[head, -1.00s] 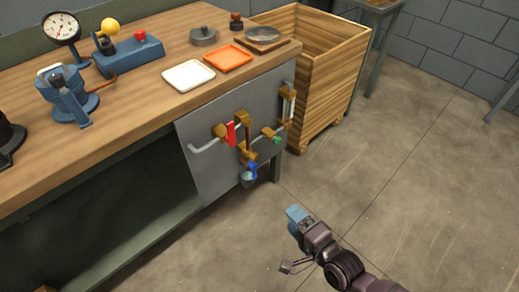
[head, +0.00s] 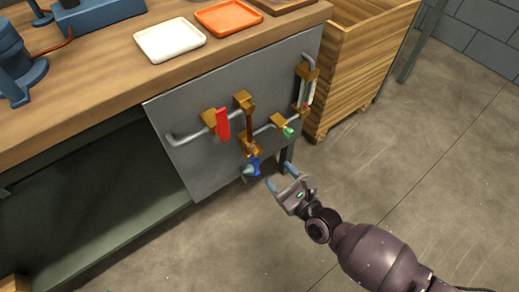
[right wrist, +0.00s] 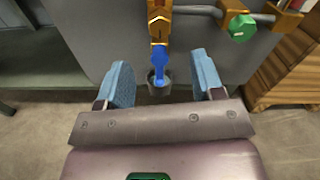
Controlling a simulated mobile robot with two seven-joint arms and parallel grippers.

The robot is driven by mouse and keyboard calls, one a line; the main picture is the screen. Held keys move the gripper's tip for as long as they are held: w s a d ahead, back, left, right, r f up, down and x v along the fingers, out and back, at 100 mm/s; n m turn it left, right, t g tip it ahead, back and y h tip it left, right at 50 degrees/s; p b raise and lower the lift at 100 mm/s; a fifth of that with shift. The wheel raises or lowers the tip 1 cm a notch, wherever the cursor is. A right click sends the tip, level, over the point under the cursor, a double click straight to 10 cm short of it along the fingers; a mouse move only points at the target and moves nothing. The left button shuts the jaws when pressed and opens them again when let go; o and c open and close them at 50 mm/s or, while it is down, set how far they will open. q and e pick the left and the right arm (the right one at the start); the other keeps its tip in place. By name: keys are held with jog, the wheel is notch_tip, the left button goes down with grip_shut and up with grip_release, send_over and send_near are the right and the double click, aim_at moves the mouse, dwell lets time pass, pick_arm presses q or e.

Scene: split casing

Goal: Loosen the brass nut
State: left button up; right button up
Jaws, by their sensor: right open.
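A grey panel (head: 205,165) on the bench front carries pipework with several brass fittings. A brass fitting with a nut-like, faceted part (head: 250,148) sits low on the vertical pipe, just above a blue handle (head: 254,166). In the right wrist view this faceted brass part (right wrist: 158,28) is at top centre, with the blue handle (right wrist: 158,66) below it. Which brass piece is the nut is hard to tell. My right gripper (head: 281,176) is open and empty, right of the blue handle in the head view. In the wrist view its fingers (right wrist: 161,66) flank the handle, apparently without touching.
A dark grey cup (right wrist: 157,86) is under the blue handle. A red handle (head: 223,124) and a green knob (head: 288,132) are on neighbouring pipes. A wooden crate (head: 360,75) stands right of the panel. White (head: 170,40) and orange (head: 228,17) trays lie on the bench. Floor at right is clear.

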aim_at(259, 154)
jog(key=b+x, duration=0.1)
jog(key=x, duration=0.8)
jog(key=shift+w+a, duration=0.15)
jog(key=shift+w, duration=0.1)
jog(key=c, duration=0.9)
